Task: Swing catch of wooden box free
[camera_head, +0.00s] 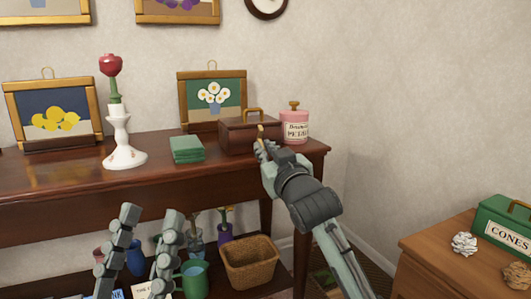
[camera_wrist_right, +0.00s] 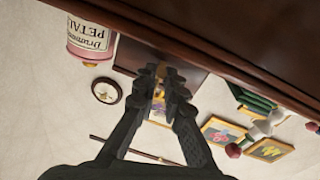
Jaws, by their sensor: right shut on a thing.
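The dark wooden box (camera_head: 234,136) with a brass handle on its lid stands on the table near its right end. A small brass catch (camera_head: 261,132) stands up at the box's front, just at my right fingertips. My right gripper (camera_head: 262,146) is at the front right of the box, shut on the catch. In the right wrist view the fingertips (camera_wrist_right: 161,75) are close together against the dark box (camera_wrist_right: 129,53), largely hiding the catch. My left gripper (camera_head: 147,217) is low in front of the table, its fingers apart with nothing between them.
A pink jar (camera_head: 295,127) stands close to the box's right. Green books (camera_head: 187,149) lie left of it, with a flower picture (camera_head: 212,97) behind. A basket (camera_head: 249,262) and a green mug (camera_head: 195,279) are on the lower shelf.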

